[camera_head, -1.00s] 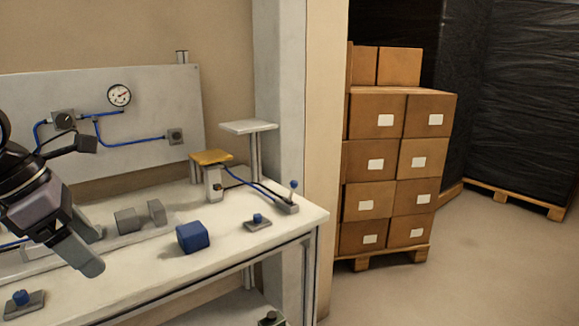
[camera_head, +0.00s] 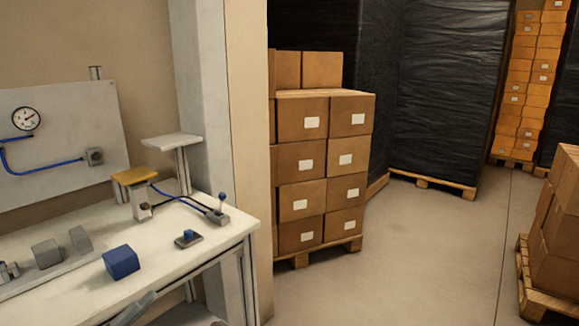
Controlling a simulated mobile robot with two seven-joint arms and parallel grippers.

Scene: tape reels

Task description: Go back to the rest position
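A slim grey piece (camera_head: 133,308) shows at the bottom edge, in front of the workbench. It looks like the tip of my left gripper, but the rest is outside the picture, so its opening is hidden. My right gripper is not in view. The white workbench (camera_head: 75,300) stands at the left. On it are a blue block (camera_head: 121,262), two grey blocks, a small blue-knobbed switch (camera_head: 188,238) and a blue-topped lever (camera_head: 220,210). No tape reel shows.
A yellow-topped post (camera_head: 136,178) and a raised white plate (camera_head: 171,141) stand at the bench's back. Cartons on a pallet (camera_head: 322,165) stand beyond the wall corner, with more cartons (camera_head: 560,230) at the right edge. The floor (camera_head: 430,265) between them is clear.

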